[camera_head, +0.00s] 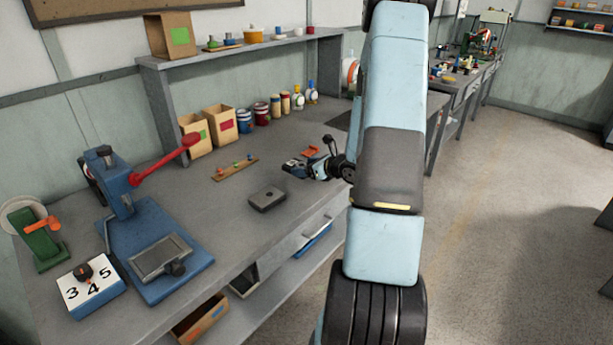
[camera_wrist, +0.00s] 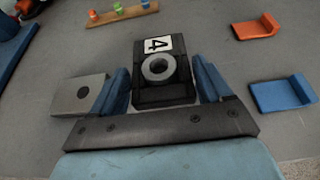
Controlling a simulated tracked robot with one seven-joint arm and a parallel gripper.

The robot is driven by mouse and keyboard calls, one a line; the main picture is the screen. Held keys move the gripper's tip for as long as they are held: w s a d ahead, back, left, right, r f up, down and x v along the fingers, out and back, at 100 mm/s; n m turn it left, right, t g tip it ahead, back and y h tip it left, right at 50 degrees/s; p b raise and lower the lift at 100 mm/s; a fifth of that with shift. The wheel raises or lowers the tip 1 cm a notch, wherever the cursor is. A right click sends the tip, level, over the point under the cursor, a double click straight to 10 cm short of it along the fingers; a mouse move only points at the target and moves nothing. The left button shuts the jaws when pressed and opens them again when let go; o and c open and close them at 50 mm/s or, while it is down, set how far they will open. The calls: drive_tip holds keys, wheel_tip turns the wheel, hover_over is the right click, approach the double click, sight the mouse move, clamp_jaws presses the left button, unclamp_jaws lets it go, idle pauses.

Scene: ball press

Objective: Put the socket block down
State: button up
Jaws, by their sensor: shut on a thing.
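The socket block is dark, with a white label reading 4 and a grey metal ring around its hole. In the wrist view the socket block (camera_wrist: 146,91) sits between the blue fingers of my gripper (camera_wrist: 163,88), which is shut on it. In the head view my gripper (camera_head: 311,168) is over the right part of the bench, with the dark block (camera_head: 292,166) at its tip. I cannot tell whether its underside touches the bench (camera_head: 235,270).
A grey block with a dark hole (camera_wrist: 70,92) lies left of my gripper. An orange bracket (camera_wrist: 257,27) and a blue bracket (camera_wrist: 284,94) lie to the right. A wooden peg strip (camera_head: 235,168) lies beyond. The blue press (camera_head: 150,235) stands far left.

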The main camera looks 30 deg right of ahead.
sight(305, 183)
drive_tip(key=shift+w+f, duration=0.45)
drive_tip(key=shift+f, duration=1.7)
drive_tip(key=o, duration=1)
